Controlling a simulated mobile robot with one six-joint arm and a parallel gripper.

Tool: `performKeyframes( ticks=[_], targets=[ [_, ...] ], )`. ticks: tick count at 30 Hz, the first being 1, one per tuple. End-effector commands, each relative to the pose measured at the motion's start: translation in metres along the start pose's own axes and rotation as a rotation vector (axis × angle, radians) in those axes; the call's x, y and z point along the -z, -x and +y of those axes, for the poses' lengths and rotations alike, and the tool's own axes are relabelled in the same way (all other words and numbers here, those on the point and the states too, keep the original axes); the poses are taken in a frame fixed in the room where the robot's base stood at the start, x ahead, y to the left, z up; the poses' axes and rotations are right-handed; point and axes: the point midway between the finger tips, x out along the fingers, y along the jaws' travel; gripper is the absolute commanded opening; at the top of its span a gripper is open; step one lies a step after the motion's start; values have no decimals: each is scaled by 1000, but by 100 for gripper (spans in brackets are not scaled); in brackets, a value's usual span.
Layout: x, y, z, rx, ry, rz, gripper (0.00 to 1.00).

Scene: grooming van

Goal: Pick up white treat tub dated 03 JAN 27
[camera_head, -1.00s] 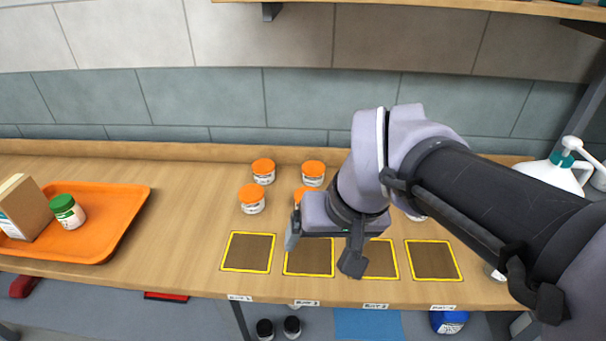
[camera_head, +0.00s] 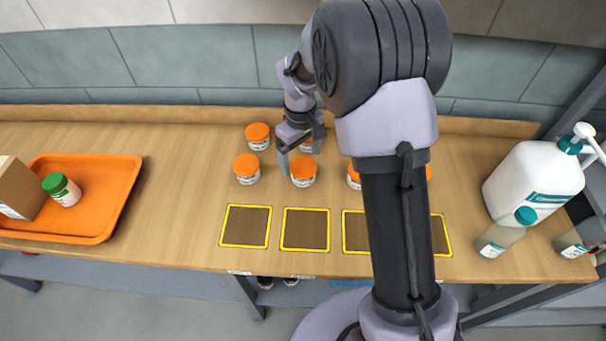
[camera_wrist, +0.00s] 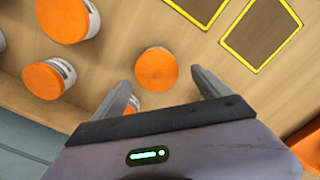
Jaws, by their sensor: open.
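Several white tubs with orange lids stand upright on the wooden counter. In the head view they include a back left tub (camera_head: 258,137), a front left tub (camera_head: 246,169), a front middle tub (camera_head: 303,172) and one partly behind my gripper (camera_head: 300,148). Others are partly hidden by my arm. No date is legible. My gripper, also in the wrist view (camera_wrist: 161,80), is open and empty. Another tub (camera_wrist: 132,104) is partly behind the left finger.
Yellow-edged dark squares (camera_head: 245,226) line the counter's front. An orange tray (camera_head: 105,215) at left holds a box (camera_head: 18,190) and a green-lidded jar (camera_head: 62,190). A large white pump bottle (camera_head: 535,180) and small bottles stand at right. The wall is close behind.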

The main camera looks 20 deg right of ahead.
Motion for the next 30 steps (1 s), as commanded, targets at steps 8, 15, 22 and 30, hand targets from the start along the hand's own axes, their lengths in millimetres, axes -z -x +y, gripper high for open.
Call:
performKeyframes(
  ticks=[8,15,22,30],
  targets=[
    [-8,-48,3,2,-1,-2,86],
    [-7,-51,3,0,-1,1,86],
    [-7,-51,3,0,-1,1,41],
    [-7,-51,3,0,-1,1,20]
  ],
)
